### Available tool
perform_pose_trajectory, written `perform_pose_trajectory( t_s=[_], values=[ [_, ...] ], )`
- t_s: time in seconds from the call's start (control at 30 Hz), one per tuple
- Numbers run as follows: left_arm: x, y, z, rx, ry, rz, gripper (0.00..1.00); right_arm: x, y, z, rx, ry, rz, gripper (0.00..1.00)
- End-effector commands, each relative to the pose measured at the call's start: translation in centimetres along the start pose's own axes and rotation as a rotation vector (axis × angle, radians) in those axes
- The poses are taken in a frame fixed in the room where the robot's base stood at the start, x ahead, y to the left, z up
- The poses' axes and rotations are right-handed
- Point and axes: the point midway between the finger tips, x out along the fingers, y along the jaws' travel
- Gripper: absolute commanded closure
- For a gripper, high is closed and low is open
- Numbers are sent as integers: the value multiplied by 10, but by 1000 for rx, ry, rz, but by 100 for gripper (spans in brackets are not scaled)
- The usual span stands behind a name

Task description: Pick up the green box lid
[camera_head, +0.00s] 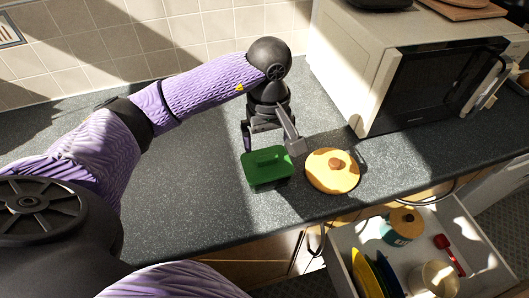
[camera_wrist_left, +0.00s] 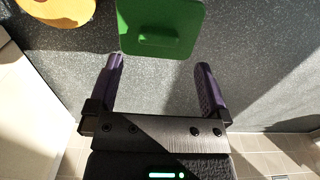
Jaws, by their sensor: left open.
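The green box lid (camera_head: 267,168) lies on the dark speckled counter, near its front edge, with a raised handle on top. It also shows at the top of the left wrist view (camera_wrist_left: 160,27). My left gripper (camera_head: 272,146) is open and empty, just behind the lid in the head view. In the wrist view its two purple fingers (camera_wrist_left: 159,76) point toward the lid and stand apart, with bare counter between them. I cannot tell whether a box is under the lid. My right gripper is not in view.
A round yellow lid with a brown knob (camera_head: 333,171) lies just right of the green lid. A microwave (camera_head: 420,85) stands at the back right. An open drawer (camera_head: 345,262) below holds a pot, plates and a red utensil. The counter at left is clear.

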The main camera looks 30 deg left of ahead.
Motion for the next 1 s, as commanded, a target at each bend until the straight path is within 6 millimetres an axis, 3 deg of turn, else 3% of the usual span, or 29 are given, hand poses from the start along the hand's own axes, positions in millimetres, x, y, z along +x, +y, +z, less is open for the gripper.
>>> perform_pose_trajectory(
  t_s=[0.3,0.57,0.9,0.97,1.0],
  values=[
    [57,1,-6,-1,-3,0,0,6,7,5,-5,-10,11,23],
    [62,1,-6,0,-1,1,0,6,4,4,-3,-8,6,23],
    [62,1,-6,-1,-1,1,70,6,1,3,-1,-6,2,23],
    [62,1,-6,-1,-1,1,83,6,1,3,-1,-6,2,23],
    [62,1,-6,-1,-1,1,84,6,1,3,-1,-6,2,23]
  ],
)
